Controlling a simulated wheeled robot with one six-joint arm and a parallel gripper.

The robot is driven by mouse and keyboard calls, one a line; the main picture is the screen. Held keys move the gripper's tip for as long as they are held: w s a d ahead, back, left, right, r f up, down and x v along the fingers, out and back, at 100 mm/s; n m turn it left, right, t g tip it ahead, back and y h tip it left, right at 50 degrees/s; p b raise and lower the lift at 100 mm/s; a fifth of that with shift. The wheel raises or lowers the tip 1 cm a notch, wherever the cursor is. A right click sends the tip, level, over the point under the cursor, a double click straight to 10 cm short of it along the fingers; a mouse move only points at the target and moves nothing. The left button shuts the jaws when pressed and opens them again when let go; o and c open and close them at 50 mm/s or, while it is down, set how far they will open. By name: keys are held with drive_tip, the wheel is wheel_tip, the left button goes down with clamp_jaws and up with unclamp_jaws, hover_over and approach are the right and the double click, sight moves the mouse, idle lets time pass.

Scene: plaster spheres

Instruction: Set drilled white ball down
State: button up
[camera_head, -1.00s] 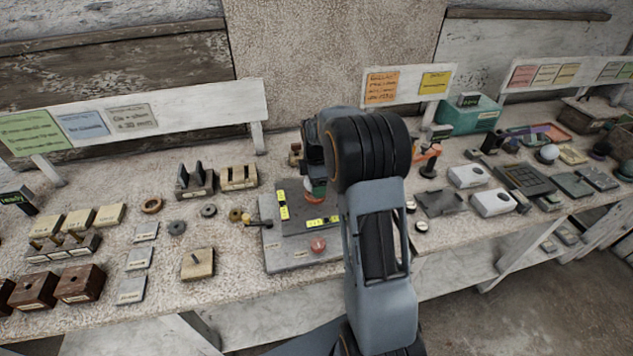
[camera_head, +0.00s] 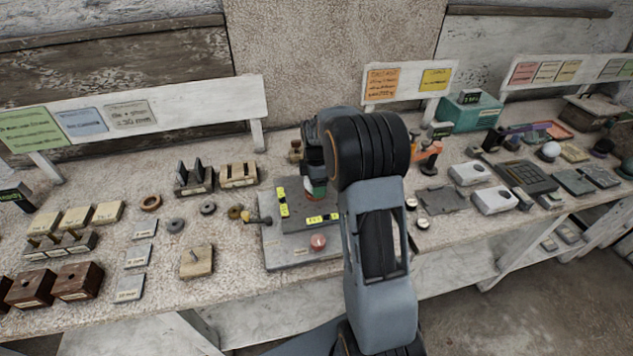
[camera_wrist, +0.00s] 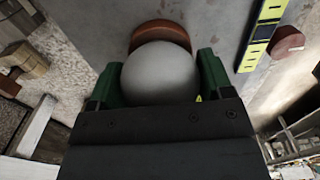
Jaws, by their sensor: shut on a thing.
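The white ball (camera_wrist: 160,72) sits between the green fingers of my gripper (camera_wrist: 158,82) in the wrist view. The gripper is shut on it, and no drilled hole shows on the visible side. A red-brown round piece (camera_wrist: 160,30) lies just beyond the ball, partly hidden by it; I cannot tell whether they touch. In the head view my gripper (camera_head: 316,190) is low over the grey plate (camera_head: 284,254), and my arm hides most of the ball and the spot below it.
A red round knob (camera_head: 318,242) and yellow-black strips (camera_head: 283,202) are on the plate. A small lever (camera_head: 257,219) is at its left edge. Wooden blocks (camera_head: 197,262) stand left; white boxes (camera_head: 492,200) and another white ball (camera_head: 549,150) lie right.

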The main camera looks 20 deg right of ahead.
drive_tip(key=shift+f, duration=0.3)
drive_tip(key=o, duration=1)
drive_tip(key=shift+o, duration=0.2)
drive_tip(key=shift+r, duration=0.1)
drive_tip(key=shift+r+p, duration=1.35)
drive_tip(key=shift+r, duration=0.6)
drive_tip(key=s+a+r+m+t, duration=0.1)
drive_tip(key=s+a+r+m, duration=0.2)
drive_tip(key=s, duration=0.4)
drive_tip(key=s+a+r+m+t, duration=0.2)
drive_tip(key=s+a+r+m, duration=0.2)
drive_tip(key=s+m, duration=0.3)
drive_tip(key=s+a+r+m+t, duration=0.1)
drive_tip(key=s+a+r+m, duration=0.2)
drive_tip(key=s+r+m, duration=0.2)
drive_tip(key=s, duration=0.2)
drive_tip(key=shift+s+a+r+m, duration=0.15)
drive_tip(key=shift+s+a+m, duration=0.15)
drive_tip(key=shift+s, duration=0.1)
